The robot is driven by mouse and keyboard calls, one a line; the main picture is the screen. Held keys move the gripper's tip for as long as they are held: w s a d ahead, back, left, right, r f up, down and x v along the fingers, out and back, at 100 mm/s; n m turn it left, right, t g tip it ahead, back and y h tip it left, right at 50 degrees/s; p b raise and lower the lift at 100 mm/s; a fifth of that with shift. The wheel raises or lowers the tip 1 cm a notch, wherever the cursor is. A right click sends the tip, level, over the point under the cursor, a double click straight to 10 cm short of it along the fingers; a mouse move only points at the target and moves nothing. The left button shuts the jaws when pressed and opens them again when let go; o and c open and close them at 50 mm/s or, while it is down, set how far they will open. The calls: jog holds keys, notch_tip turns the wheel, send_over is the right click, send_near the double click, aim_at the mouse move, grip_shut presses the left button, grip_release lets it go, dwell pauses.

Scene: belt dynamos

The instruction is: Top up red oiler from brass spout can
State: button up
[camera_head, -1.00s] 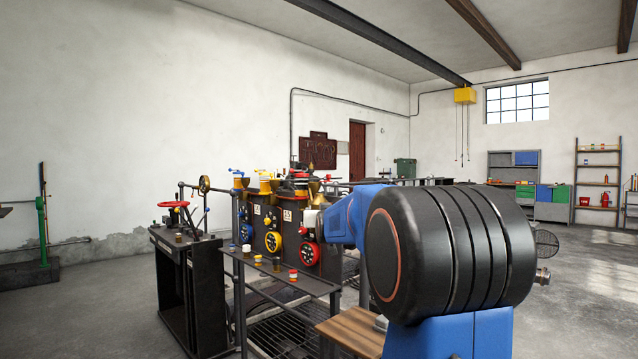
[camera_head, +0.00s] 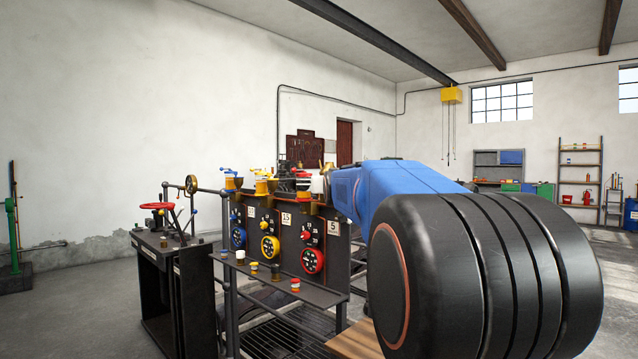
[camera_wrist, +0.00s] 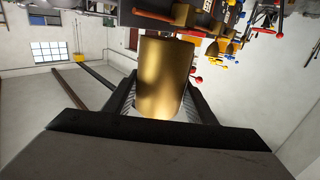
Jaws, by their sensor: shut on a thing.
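My gripper (camera_wrist: 160,100) is shut on the brass can (camera_wrist: 162,78), whose plain cylindrical body fills the middle of the wrist view. Its spout does not show clearly. In the head view my blue and black arm hides most of the gripper and can. A red fitting (camera_head: 303,175), which seems to be the red oiler, is on top of the machine row, left of my arm's far end. Yellow (camera_head: 262,172) and blue (camera_head: 228,172) fittings stand left of it. I cannot tell the gap between can and red oiler.
Dark panels carry blue (camera_head: 238,238), yellow (camera_head: 270,247) and red (camera_head: 312,261) handwheels. A narrow shelf (camera_head: 262,285) with small pots runs in front. A black stand (camera_head: 165,290) with a red wheel is at the left. Open floor lies at far left.

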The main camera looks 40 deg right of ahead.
jog(key=shift+w+r, duration=0.1)
jog(key=shift+w, duration=0.05)
jog(key=shift+a+g, duration=0.1)
jog(key=shift+g, duration=0.2)
jog(key=shift+s+a+f+g+y, duration=0.15)
jog(key=shift+s+g+y, duration=0.2)
jog(key=shift+g, duration=0.15)
jog(key=shift+s+a+f+g+y, duration=0.1)
jog(key=shift+s+f+g+y, duration=0.05)
jog(key=shift+s+g+y, duration=0.3)
jog(key=shift+w+f, duration=0.1)
jog(key=shift+f, duration=0.7)
jog(key=shift+g, duration=0.25)
jog(key=shift+a+r+n+g+y, duration=0.1)
jog(key=shift+r+n+g+y, duration=0.25)
jog(key=shift+r, duration=0.3)
dwell(1.0)
jog(key=shift+r+g, duration=0.25)
jog(key=shift+r, duration=0.05)
jog(key=shift+r+y, duration=0.3)
jog(key=shift+y, duration=0.05)
dwell(1.5)
